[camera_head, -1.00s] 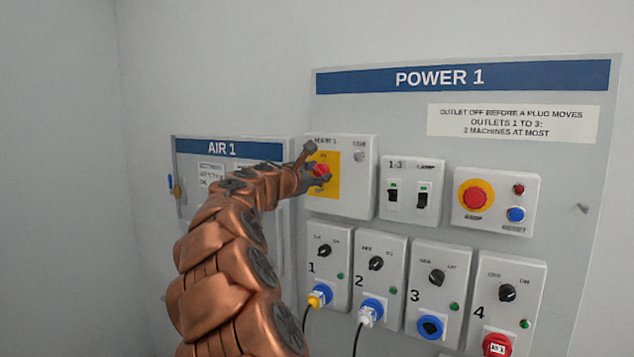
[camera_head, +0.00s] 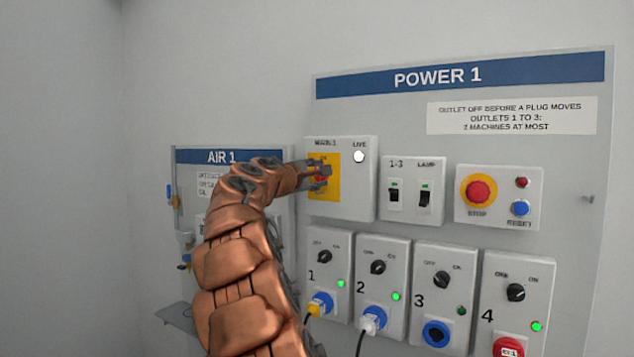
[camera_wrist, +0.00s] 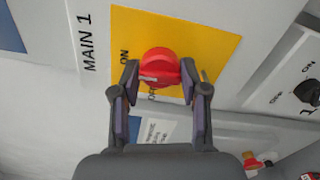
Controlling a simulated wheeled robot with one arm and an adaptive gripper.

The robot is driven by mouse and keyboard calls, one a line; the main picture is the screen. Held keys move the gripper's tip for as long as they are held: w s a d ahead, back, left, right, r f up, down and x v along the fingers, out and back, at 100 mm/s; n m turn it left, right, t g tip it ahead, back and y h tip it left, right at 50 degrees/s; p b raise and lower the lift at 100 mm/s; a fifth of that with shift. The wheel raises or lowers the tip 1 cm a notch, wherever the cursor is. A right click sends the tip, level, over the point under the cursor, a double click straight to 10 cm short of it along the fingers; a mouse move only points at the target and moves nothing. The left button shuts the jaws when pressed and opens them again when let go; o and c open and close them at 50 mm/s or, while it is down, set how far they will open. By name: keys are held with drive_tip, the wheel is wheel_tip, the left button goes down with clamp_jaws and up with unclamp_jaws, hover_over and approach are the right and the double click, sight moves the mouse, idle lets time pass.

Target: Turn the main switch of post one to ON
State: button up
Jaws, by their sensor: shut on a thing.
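The main switch is a red knob (camera_head: 320,181) on a yellow plate (camera_head: 332,192) in the MAIN 1 box, at the upper left of the POWER 1 board. In the wrist view the knob (camera_wrist: 160,67) sits between the two fingers of my gripper (camera_wrist: 159,80), which is shut on it. The knob's pale mark points to the picture's left, the side with the MAIN 1 lettering, where ON is printed. OFF is partly hidden by the knob and finger. My gripper (camera_head: 325,175) reaches the knob from the left. The LIVE lamp (camera_head: 358,156) glows white.
Right of the box are two black switches (camera_head: 409,197), a red stop button (camera_head: 478,191) and a blue reset button (camera_head: 520,208). Below are outlets 1 to 3 and 4, with plugs in several. The AIR 1 board (camera_head: 185,157) stands behind my arm at left.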

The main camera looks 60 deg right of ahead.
drive_tip(key=shift+m, duration=0.3)
drive_tip(key=o, duration=1.1)
